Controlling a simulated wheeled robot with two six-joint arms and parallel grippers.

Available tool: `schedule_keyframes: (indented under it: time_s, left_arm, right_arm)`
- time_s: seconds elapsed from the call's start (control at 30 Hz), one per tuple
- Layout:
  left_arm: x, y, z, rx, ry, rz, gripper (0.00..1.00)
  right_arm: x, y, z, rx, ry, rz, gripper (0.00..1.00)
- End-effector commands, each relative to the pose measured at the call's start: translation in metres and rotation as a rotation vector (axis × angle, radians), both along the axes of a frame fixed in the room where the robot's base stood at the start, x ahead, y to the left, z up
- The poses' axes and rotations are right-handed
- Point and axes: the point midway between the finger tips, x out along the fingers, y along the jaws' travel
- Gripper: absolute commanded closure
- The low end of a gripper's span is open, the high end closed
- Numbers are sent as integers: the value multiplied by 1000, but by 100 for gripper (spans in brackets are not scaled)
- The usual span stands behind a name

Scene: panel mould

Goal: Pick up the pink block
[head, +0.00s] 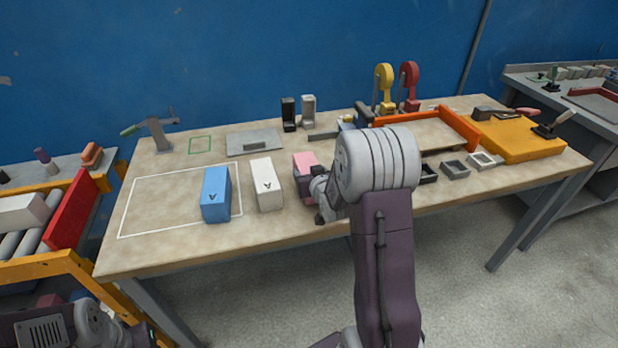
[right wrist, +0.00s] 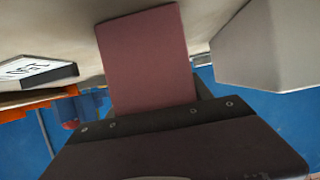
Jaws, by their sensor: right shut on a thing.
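The pink block (head: 305,162) is on the worktable, just right of the white block, and partly hidden by my right gripper. My right gripper (head: 322,192) is shut on the pink block. In the right wrist view the pink block (right wrist: 145,60) stands up from between the jaws. I cannot tell whether it touches the tabletop. My left gripper is not in view; only part of my left arm shows at the bottom left.
A white block (head: 266,185) stands close by, with a blue block (head: 216,195) further left in a white outline (head: 140,207). A grey plate (head: 254,142) lies behind. An orange-edged tray (head: 455,125) and small grey frames (head: 455,169) are to the right.

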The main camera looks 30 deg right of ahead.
Motion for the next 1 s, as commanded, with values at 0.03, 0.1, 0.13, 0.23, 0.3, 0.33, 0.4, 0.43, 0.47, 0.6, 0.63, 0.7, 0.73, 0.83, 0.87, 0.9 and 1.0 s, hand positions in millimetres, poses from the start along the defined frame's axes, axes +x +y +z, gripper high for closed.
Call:
schedule_keyframes:
  time_s: [0.03, 0.1, 0.13, 0.23, 0.3, 0.33, 0.4, 0.43, 0.47, 0.6, 0.63, 0.7, 0.73, 0.83, 0.87, 0.9, 1.0]
  left_arm:
    - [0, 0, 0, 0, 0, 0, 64]
    - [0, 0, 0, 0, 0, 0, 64]
    - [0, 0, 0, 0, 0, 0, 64]
    - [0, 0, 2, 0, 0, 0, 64]
    - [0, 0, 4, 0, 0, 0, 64]
    - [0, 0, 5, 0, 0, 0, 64]
    - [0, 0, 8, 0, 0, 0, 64]
    - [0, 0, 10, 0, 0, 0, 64]
    - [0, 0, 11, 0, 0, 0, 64]
    - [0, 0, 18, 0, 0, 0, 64]
    - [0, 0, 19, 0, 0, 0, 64]
    - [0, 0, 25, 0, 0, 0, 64]
    - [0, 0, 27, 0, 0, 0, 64]
    - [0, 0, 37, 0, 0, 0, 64]
    - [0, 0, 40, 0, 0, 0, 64]
    - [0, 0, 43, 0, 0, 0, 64]
    - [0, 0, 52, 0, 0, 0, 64]
  right_arm:
    - [0, 0, 2, -1, -4, 0, 100]
    - [0, 0, 1, -1, -4, 0, 100]
    - [0, 0, 2, -1, -4, 0, 100]
    - [1, 0, 5, -1, -5, 0, 100]
    - [1, 0, 11, -1, -5, 0, 100]
    - [1, 0, 14, -1, -5, 0, 100]
    - [1, 0, 24, -2, -7, 0, 100]
    - [1, 0, 28, -2, -6, 0, 100]
    - [1, 0, 33, -4, -7, 1, 100]
    - [-2, -14, 53, -3, -7, -5, 100]
    - [-4, -20, 56, -2, -7, -6, 100]
    - [-7, -33, 65, -4, -5, -6, 100]
    - [-9, -40, 69, -3, -6, -6, 100]
    - [-14, -61, 83, -2, -5, -6, 100]
    - [-15, -68, 88, -3, -5, -7, 100]
    - [-17, -76, 93, -4, -4, -6, 100]
    - [-22, -94, 103, -2, -4, -6, 100]
